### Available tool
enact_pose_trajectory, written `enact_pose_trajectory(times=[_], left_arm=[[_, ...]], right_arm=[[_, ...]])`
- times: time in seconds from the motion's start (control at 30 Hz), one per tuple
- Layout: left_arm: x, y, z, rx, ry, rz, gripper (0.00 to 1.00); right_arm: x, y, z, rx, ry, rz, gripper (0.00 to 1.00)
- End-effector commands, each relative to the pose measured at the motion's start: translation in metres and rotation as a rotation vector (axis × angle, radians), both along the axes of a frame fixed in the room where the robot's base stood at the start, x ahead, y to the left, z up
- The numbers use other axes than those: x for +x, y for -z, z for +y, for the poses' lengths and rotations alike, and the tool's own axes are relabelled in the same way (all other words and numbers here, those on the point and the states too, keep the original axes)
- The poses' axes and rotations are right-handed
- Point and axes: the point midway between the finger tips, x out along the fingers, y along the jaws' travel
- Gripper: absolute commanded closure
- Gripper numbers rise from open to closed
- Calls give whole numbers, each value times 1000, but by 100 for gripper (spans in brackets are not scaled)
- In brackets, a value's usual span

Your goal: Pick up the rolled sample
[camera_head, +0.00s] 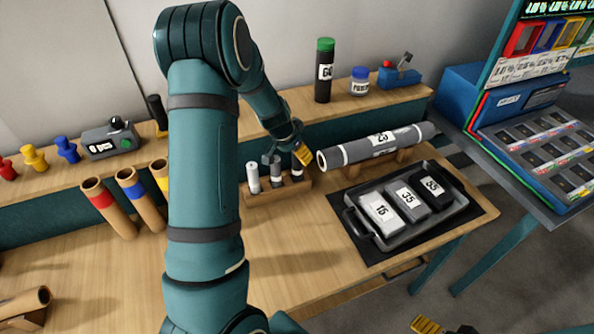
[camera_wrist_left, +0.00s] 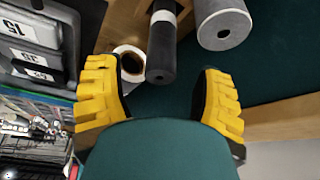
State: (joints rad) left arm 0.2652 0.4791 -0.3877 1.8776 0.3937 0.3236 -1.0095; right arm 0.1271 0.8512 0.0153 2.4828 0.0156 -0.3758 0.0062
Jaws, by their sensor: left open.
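A wooden rack (camera_head: 262,196) holds three small upright rolls: a pale grey one (camera_head: 253,177), a dark grey one with a white band (camera_head: 276,172) and one at the right (camera_head: 297,171), partly hidden by my gripper. My left gripper (camera_head: 287,157) is open just above the rack. In the left wrist view, the dark grey roll (camera_wrist_left: 161,50) shows between the spread yellow fingers (camera_wrist_left: 160,92), apart from both. The light grey roll (camera_wrist_left: 222,25) and a hollow white-ended roll (camera_wrist_left: 128,63) flank it. Part of my right gripper (camera_head: 428,325) shows at the bottom edge; its jaws are unclear.
A large grey roll labelled 23 (camera_head: 380,148) lies on wooden supports right of the rack. Cardboard tubes (camera_head: 109,207) stand at the left. The front middle of the table is clear.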

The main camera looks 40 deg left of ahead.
Motion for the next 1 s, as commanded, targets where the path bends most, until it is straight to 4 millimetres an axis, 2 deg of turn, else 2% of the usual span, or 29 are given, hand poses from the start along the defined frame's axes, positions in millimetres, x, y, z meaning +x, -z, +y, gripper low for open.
enact_pose_trajectory(times=[0.3, 0.63, 0.77, 0.8, 0.83, 1.0], left_arm=[[17, 39, 1, 0, -1, 2, 32], [19, 42, 0, 0, 0, 0, 34], [19, 42, 0, 0, 0, 0, 80], [19, 42, 0, 0, 0, 0, 94], [19, 42, 0, 0, 0, 0, 100], [19, 43, 0, 0, 0, 0, 100]], right_arm=[[-1, 5, 0, 1, -2, 3, 5], [-2, 5, 0, 1, -4, 4, 5], [-2, 5, 0, 1, -4, 4, 5], [-2, 5, 0, 1, -2, 3, 5], [-2, 5, 0, 1, -2, 3, 5], [-2, 5, 0, 1, -2, 3, 5]])
